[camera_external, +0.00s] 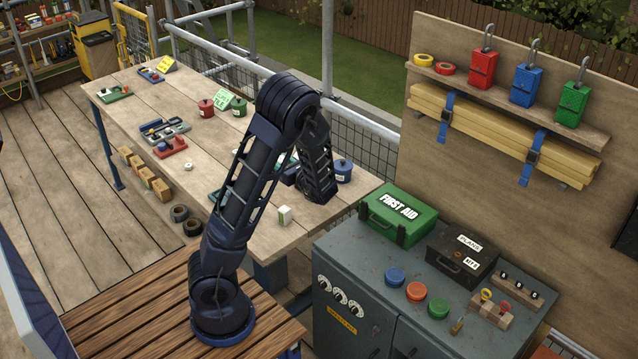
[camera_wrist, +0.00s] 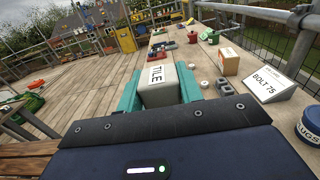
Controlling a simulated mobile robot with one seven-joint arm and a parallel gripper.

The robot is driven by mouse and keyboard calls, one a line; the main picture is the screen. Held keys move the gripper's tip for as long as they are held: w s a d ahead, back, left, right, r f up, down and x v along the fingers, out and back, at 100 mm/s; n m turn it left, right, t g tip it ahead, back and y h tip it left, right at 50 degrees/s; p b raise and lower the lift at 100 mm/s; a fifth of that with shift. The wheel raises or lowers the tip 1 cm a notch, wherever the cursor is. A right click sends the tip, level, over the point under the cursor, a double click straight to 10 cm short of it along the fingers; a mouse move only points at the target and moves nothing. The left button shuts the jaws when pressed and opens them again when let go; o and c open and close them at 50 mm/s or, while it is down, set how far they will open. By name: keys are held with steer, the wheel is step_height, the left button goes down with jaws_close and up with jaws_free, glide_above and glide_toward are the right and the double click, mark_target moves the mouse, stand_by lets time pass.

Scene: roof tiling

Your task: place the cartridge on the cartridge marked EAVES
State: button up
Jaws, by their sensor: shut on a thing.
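My gripper (camera_wrist: 158,84) has its teal fingers shut on a pale grey-white cartridge (camera_wrist: 164,96) with a white label reading TILE. No EAVES marking is legible in either view.
The long wooden bench (camera_external: 230,180) holds trays, tins and cards. In the wrist view, a BOLT 75 card (camera_wrist: 270,83) and a blue PLUGS tin (camera_wrist: 312,125) stand right of the gripper. A metal cabinet (camera_external: 345,255) bears a green FIRST AID box (camera_external: 399,215).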

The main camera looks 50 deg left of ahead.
step_height(320, 180, down, 16)
steer(key=shift+f, duration=0.1)
stand_by(0.9)
steer(key=shift+f, duration=0.1)
steer(key=o, duration=1)
steer(key=shift+r, duration=0.2)
steer(key=d, duration=1.2)
steer(key=s+d+r+n+t+h, duration=0.1)
steer(key=s+d+r+n+h, duration=0.2)
steer(key=s+r+n+h, duration=0.3)
steer(key=s+d+r+n+t+h, duration=0.2)
steer(key=s+d+r+n+h, duration=0.2)
steer(key=r, duration=0.8)
steer(key=s+d+r+n+t+h, duration=0.1)
steer(key=s+d+r+n+h, duration=0.3)
steer(key=s+r+n+h, duration=0.4)
step_height(320, 180, up, 2)
steer(key=shift+s+r+t, duration=0.1)
steer(key=shift+s+t, duration=0.2)
steer(key=shift+s, duration=0.75)
